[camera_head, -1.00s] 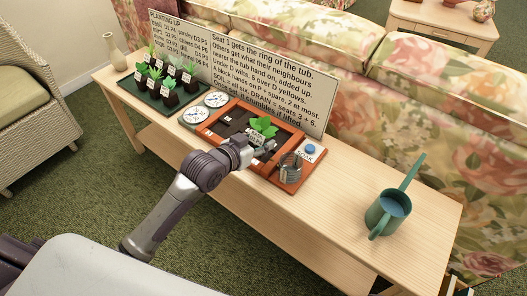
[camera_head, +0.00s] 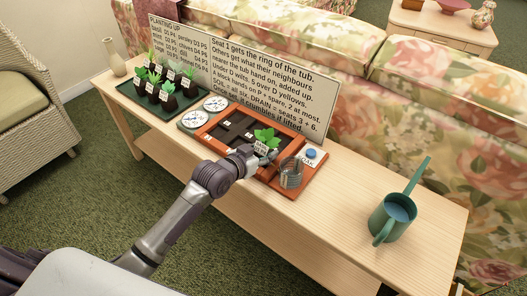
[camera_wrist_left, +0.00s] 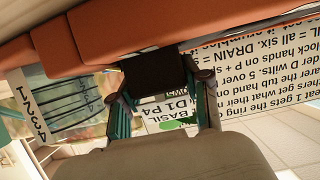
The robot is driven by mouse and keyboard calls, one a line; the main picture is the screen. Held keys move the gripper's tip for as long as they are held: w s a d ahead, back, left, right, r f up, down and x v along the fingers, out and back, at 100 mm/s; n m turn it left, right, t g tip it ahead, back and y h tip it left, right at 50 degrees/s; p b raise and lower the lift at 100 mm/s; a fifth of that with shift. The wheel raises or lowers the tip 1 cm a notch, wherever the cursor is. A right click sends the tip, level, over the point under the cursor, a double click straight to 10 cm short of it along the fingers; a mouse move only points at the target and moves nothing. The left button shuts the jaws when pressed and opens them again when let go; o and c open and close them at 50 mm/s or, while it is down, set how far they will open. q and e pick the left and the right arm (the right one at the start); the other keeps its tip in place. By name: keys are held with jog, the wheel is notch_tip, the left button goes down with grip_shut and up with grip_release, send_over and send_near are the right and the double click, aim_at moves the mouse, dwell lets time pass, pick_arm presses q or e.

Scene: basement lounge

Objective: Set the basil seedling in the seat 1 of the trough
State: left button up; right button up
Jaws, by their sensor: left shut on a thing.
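My left gripper (camera_head: 262,151) is shut on the basil seedling (camera_head: 266,137), which has bright green leaves. It is held over the right part of the orange trough (camera_head: 210,137), near its front wall. The wrist view shows the seedling's dark soil block (camera_wrist_left: 155,80) between the fingers, a "BASIL D1 P4" label (camera_wrist_left: 160,112) and the trough's orange wall (camera_wrist_left: 85,40) close by. I cannot tell whether the block touches the trough. Dark seats with small white labels show in the trough's left part; the seats under the gripper are hidden. My right gripper is not in view.
A dark green tray (camera_head: 134,95) of labelled seedlings stands at the left. Two white dials (camera_head: 215,103) sit by the trough. A metal tin (camera_head: 291,173) and a blue button (camera_head: 311,153) are close right. An instruction board (camera_head: 270,85) stands behind. A green watering can (camera_head: 392,217) is farther right.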

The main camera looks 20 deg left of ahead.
pick_arm(q)
jog(key=o, duration=1.2)
jog(key=shift+f, duration=0.1)
jog(key=shift+c, duration=0.2)
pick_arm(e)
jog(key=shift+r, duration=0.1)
pick_arm(q)
jog(key=shift+r, duration=0.2)
jog(key=p+v, duration=0.3)
jog(key=v, duration=0.8)
jog(key=s+f+n+g+y, duration=0.2)
jog(key=s+f+g, duration=0.8)
jog(key=s+f, duration=1.2)
jog(key=shift+d+f+y, duration=0.15)
jog(key=shift+f+y, duration=0.25)
jog(key=shift+y, duration=0.8)
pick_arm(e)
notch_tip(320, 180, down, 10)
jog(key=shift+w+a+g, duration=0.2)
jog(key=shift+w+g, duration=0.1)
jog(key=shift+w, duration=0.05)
